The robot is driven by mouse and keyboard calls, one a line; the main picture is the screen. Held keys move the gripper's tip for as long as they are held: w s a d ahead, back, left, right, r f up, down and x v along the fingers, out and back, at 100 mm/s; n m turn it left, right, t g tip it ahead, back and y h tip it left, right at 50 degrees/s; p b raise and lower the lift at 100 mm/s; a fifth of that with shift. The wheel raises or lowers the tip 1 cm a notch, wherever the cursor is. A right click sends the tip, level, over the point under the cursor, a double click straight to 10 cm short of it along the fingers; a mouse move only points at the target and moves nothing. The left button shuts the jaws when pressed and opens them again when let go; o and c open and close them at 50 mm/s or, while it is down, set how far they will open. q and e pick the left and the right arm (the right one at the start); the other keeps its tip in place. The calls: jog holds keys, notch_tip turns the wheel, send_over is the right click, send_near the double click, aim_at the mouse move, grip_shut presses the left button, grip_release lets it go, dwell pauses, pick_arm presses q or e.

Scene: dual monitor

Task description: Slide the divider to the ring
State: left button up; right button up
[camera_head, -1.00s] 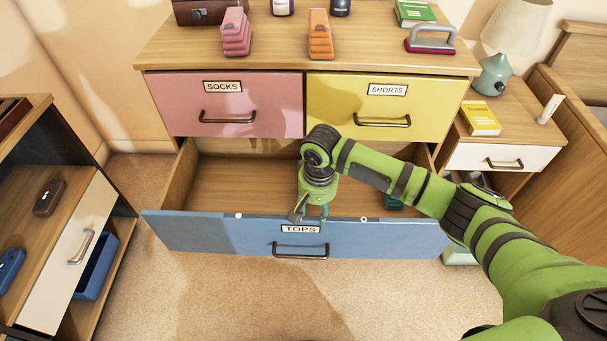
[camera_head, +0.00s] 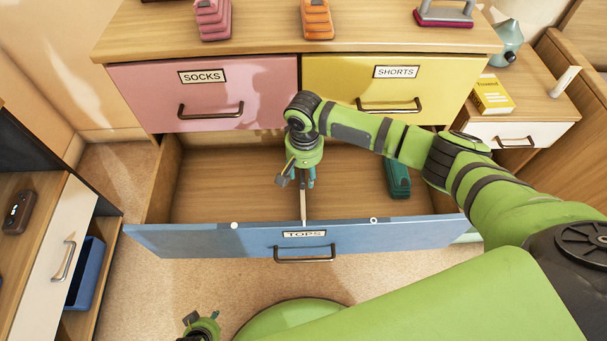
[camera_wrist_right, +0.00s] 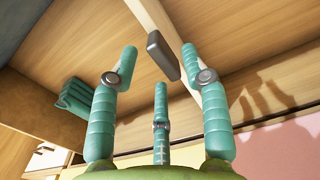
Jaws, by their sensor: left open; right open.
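The blue TOPS drawer (camera_head: 210,241) is pulled open. A thin pale divider (camera_head: 303,208) runs front to back near its middle, partly hidden by my right gripper. In the right wrist view the divider (camera_wrist_right: 213,100) carries a dark grey block-shaped handle (camera_wrist_right: 163,55). My right gripper (camera_head: 300,183) is open above the divider, with teal fingers (camera_wrist_right: 164,68) spread around the handle; contact cannot be told. The ring (camera_head: 374,220) is on the drawer's front edge, right of the divider. A white dot (camera_head: 234,225) is on the left. My left gripper (camera_head: 203,322) is open, low at the bottom left.
A folded teal garment (camera_head: 397,178) lies in the drawer's right part, under my right arm. The drawer's left part is empty. Shut pink SOCKS (camera_head: 150,95) and yellow SHORTS (camera_head: 335,80) drawers are above. A nightstand (camera_head: 545,105) stands right, a cabinet (camera_head: 40,240) left.

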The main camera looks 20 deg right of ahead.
pick_arm(q)
jog(key=shift+s+d, duration=0.1)
pick_arm(e)
jog(key=shift+f, duration=1)
grip_shut()
pick_arm(q)
jog(key=shift+r, duration=0.2)
jog(key=s+a+r+g+p, duration=0.2)
jog(key=s+p, duration=0.9)
jog(key=s, duration=0.6)
jog(key=shift+r+g, duration=0.5)
jog(key=shift+r, duration=0.15)
pick_arm(e)
jog(key=s+d, duration=0.2)
jog(key=d, duration=0.6)
jog(key=s+d, duration=0.2)
jog(key=d, duration=0.6)
jog(key=shift+s, duration=0.25)
